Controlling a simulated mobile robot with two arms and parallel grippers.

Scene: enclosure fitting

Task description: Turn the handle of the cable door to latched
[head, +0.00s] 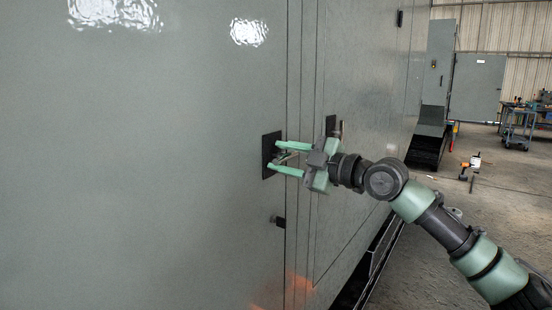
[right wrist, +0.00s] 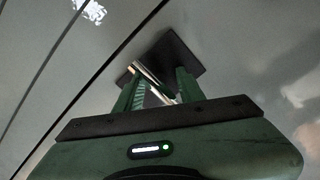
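A bright metal handle (head: 284,156) sits on a dark rectangular plate (head: 267,157) near the right edge of the large grey-green door panel (head: 150,160). My right gripper (head: 275,158) reaches in from the right, its two green fingers apart on either side of the handle. In the right wrist view, the handle (right wrist: 150,80) runs slantwise between the spread fingers (right wrist: 158,88), in front of its dark plate (right wrist: 177,52). The fingers do not look closed on it; contact with either finger is unclear. The panel looks flush with its frame. My left gripper is out of view.
A second dark plate with a handle (head: 333,127) is on the neighbouring panel, just behind my right wrist. A small dark fitting (head: 278,221) is below the first plate. Open concrete floor (head: 450,240) lies at right, with a trolley (head: 518,128) farther back.

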